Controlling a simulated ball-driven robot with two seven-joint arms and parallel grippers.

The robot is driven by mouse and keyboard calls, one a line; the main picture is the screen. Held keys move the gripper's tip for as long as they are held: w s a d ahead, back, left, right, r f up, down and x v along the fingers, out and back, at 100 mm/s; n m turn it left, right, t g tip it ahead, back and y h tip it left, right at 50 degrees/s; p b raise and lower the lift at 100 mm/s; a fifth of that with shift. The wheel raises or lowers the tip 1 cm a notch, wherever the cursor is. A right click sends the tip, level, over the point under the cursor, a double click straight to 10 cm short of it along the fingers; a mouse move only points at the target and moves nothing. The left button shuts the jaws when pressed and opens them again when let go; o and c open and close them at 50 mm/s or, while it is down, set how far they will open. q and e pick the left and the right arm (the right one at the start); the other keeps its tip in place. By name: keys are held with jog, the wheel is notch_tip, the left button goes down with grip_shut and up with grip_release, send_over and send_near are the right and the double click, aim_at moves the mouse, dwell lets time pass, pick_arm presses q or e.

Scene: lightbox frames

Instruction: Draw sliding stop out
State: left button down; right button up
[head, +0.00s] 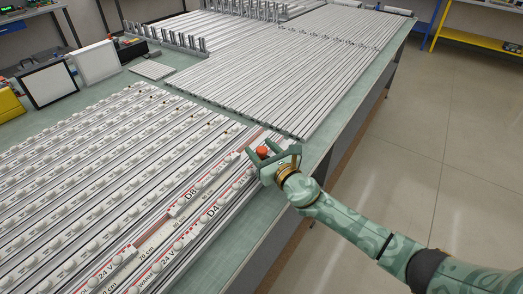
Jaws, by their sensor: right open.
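An orange-red knob (262,152), seemingly part of the sliding stop, shows at the right end of the labelled LED strips near the table's right edge. My right gripper (264,160) is open, with its fingers around or just beside the knob. I cannot tell whether they touch it. The rest of the stop's body is hidden behind the gripper. My left gripper is not in view.
Rows of LED strips (100,150), some lettered D8 and D4, cover the near green table (225,262). Grey aluminium profiles (290,60) fill the far part, with upright comb-like racks (180,40) at the left. White framed panels (96,62) stand behind.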

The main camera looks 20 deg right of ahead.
aim_at(273, 140)
grip_shut()
jog(key=w+d+b, duration=0.1)
jog(key=d, duration=0.1)
jog(key=w+d+b, duration=0.1)
jog(key=w+d, duration=0.1)
jog(key=shift+w+d+f+b, duration=0.15)
jog(key=shift+w+d+b, duration=0.05)
jog(key=shift+w+b, duration=0.1)
jog(key=shift+d, duration=0.1)
grip_release()
